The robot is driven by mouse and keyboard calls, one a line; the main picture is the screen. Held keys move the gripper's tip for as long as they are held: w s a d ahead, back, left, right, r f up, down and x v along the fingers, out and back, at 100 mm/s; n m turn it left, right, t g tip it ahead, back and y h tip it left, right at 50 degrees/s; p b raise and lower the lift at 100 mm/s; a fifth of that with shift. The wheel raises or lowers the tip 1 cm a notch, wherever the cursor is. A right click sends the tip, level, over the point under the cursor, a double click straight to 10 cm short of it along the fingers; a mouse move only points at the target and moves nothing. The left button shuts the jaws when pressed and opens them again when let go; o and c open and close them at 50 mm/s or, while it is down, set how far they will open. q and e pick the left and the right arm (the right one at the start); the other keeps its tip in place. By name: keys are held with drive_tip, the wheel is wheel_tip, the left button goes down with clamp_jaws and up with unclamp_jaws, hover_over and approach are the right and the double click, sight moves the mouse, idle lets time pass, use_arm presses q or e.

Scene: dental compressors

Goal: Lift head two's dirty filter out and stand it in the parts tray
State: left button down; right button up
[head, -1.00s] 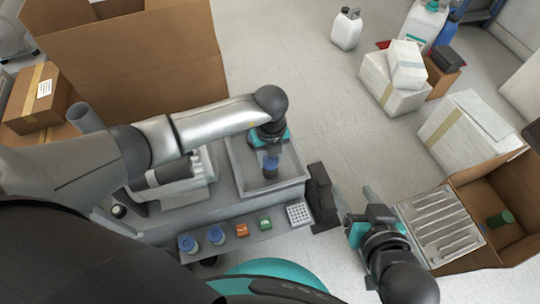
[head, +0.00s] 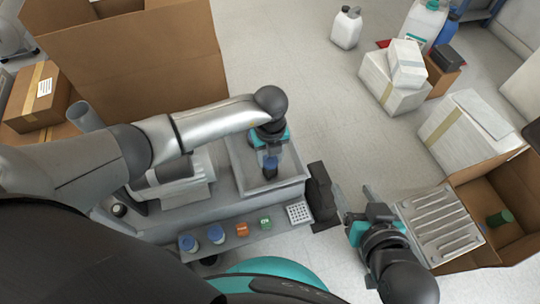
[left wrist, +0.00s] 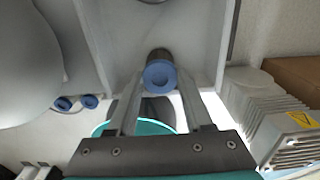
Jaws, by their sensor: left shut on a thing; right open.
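The filter has a blue ringed end and a dark body. It shows in the head view (head: 270,164) and the left wrist view (left wrist: 160,75). My left gripper (head: 269,155) is shut on it, with one finger on each side in the left wrist view. The filter stands roughly upright inside the grey walled parts tray (head: 240,178); I cannot tell whether its lower end touches the floor. My right gripper (head: 355,200) is open and empty, right of the tray, beside a black object.
A ledge in front of the tray bears two blue-capped parts (head: 188,243), an orange block (head: 242,230), a green block (head: 265,223) and a white perforated block (head: 299,213). A slotted metal panel (head: 440,225) and an open carton (head: 500,240) lie right.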

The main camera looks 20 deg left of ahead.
use_arm(q)
drive_tip(key=shift+f, duration=0.1)
idle(0.3)
drive_tip(key=shift+c, duration=1.1)
unclamp_jaws()
drive_tip(key=shift+o, duration=0.3)
drive_tip(key=shift+o, duration=0.8)
